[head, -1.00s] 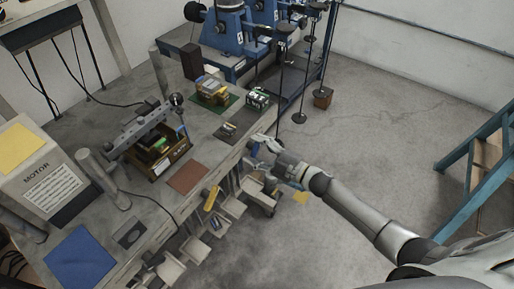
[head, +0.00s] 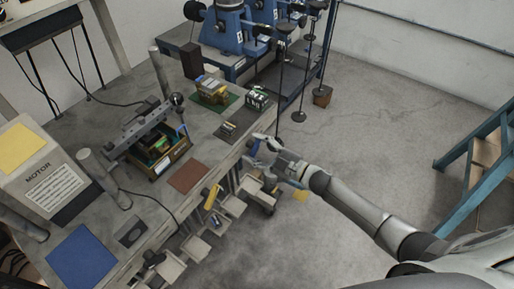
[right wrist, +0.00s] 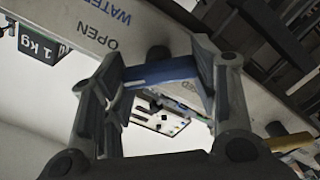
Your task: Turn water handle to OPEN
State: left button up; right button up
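The blue water handle (right wrist: 160,72) lies crosswise between the fingertips of my right gripper (right wrist: 163,78) in the right wrist view. It sits against the bench-edge panel, beside the printed words WATER and OPEN (right wrist: 98,38). The CLOSED label is partly hidden behind a finger. The fingers stand wide apart, one at each end of the visible part of the handle. I cannot tell whether they touch it. In the head view my right gripper (head: 266,146) is at the bench's right edge, covering most of the handle. My left gripper is out of view.
Several open bins (head: 232,206) hang below the edge near my gripper. The floor to the right is clear up to a blue stand (head: 480,175).

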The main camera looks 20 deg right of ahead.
jog(key=o, duration=0.4)
jog(key=shift+o, duration=0.2)
jog(key=v, duration=1.2)
jog(key=shift+d+f, duration=0.1)
